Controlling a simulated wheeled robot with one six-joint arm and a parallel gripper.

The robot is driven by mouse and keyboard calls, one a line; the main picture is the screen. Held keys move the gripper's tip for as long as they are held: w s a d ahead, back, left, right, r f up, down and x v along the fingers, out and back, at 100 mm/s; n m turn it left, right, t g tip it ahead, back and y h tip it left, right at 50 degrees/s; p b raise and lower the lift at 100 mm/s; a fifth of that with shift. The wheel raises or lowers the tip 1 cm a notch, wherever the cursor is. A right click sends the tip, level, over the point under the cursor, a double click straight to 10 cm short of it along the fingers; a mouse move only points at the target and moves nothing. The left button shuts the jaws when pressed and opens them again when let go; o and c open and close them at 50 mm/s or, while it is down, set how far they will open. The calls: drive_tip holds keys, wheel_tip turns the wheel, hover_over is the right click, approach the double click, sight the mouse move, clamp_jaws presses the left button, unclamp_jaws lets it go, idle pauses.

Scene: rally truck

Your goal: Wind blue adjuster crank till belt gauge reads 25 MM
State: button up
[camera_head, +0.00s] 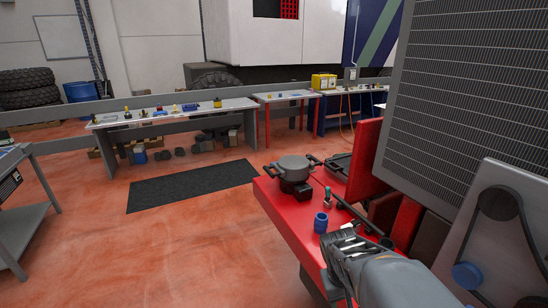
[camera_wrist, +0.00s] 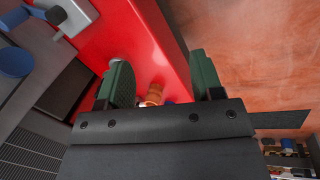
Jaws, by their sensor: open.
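A grey panel (camera_head: 520,215) with a black belt (camera_head: 497,205) stands at the right of the head view. A round blue part (camera_head: 467,275) sits low on it; I cannot tell whether it is the adjuster crank. A round blue part (camera_wrist: 15,59) also shows at the left edge of the wrist view, beside a grey plate. My gripper (camera_head: 348,243) is over the red worktop, left of the panel and apart from the blue part. Its green-padded fingers (camera_wrist: 163,72) are open, with no object held between them. No gauge reading is legible.
The red worktop (camera_head: 275,205) carries a grey pot-like part (camera_head: 293,170), a blue cylinder (camera_head: 321,222) and small tools close to my gripper. A dark grille (camera_head: 455,80) rises behind. Open floor (camera_head: 190,240) and a black mat (camera_head: 190,186) lie left.

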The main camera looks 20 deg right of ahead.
drive_tip(key=w+a+r+n+t+y+b, duration=0.1)
drive_tip(key=a+r+t, duration=0.4)
drive_tip(key=a, duration=0.8)
wheel_tip(320, 180, up, 3)
drive_tip(key=shift+w+f+n+t+y, duration=0.1)
drive_tip(key=shift+w+n+t+y, duration=0.2)
drive_tip(key=shift+w+n+y, duration=0.7)
drive_tip(key=shift+w+m+h, duration=0.2)
drive_tip(key=shift+m+h, duration=0.1)
drive_tip(key=shift+c, duration=0.3)
